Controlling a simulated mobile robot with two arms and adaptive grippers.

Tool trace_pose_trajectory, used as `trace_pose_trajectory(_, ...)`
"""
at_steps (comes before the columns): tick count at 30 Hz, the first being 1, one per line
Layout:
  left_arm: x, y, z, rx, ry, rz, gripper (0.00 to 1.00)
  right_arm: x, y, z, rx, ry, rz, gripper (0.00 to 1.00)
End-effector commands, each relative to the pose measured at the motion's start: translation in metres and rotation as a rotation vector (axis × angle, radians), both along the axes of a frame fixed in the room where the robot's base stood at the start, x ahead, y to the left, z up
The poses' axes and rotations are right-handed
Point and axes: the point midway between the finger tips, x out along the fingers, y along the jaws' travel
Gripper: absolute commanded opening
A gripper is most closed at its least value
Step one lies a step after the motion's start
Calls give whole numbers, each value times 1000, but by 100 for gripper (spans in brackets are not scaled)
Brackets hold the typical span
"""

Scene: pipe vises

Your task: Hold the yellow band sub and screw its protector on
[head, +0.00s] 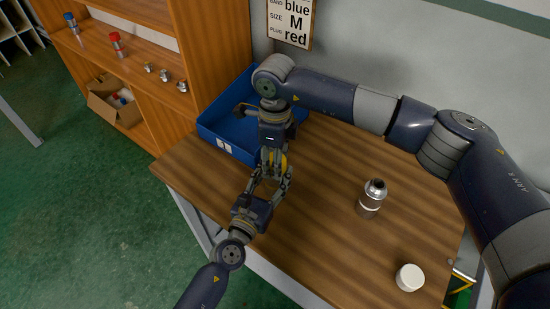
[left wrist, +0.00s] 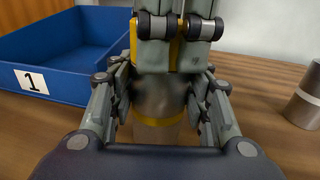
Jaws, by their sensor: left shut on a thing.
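The yellow band sub (left wrist: 160,105) is a grey metal cylinder with a yellow ring low on it. It stands upright between the fingers of my left gripper (head: 268,186), which is shut on it. My right gripper (head: 274,160) comes down from above, its fingers (left wrist: 180,28) directly over the sub. A yellow piece, seemingly the protector (left wrist: 133,45), shows beside and between those fingers at the sub's top. The right fingers look closed on it. They hide most of it, and I cannot tell how far it is seated on the sub.
A blue bin (head: 217,139) labelled 1 stands behind the grippers. Another metal sub (head: 370,200) with a dark top and a white cap (head: 410,278) stand on the wooden table (head: 330,235). Shelves (head: 140,62) hold several small parts. A sign (head: 291,22) hangs on the wall.

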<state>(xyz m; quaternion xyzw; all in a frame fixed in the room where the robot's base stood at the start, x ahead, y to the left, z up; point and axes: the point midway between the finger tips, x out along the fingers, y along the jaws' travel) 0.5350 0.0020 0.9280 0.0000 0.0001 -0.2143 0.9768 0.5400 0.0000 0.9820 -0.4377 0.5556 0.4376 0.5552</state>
Motion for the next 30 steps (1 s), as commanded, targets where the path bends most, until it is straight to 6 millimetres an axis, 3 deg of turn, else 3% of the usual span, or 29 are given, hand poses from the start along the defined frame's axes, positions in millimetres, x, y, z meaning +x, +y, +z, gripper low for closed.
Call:
trace_pose_trajectory(1, 0, 0, -1, 0, 1, -1, 0, 0, 0, 0, 0, -1, 0, 23)
trace_pose_trajectory(2, 0, 0, -1, 0, 1, -1, 0, 0, 0, 0, 0, -1, 0, 16)
trace_pose_trajectory(9, 0, 0, -1, 0, 1, -1, 0, 0, 0, 0, 0, -1, 0, 15)
trace_pose_trajectory(10, 0, 0, -1, 0, 1, -1, 0, 0, 0, 0, 0, -1, 0, 48)
trace_pose_trajectory(12, 0, 0, -1, 0, 1, -1, 0, 0, 0, 0, 0, -1, 0, 64)
trace_pose_trajectory(13, 0, 0, -1, 0, 1, -1, 0, 0, 0, 0, 0, -1, 0, 67)
trace_pose_trajectory(24, 0, 0, 0, 0, 1, -1, 0, 1, 0, 3, 1, -1, 0, 67)
trace_pose_trajectory(30, 0, 0, 0, 0, 1, -1, 0, 2, 0, 30, 2, -6, 0, 67)
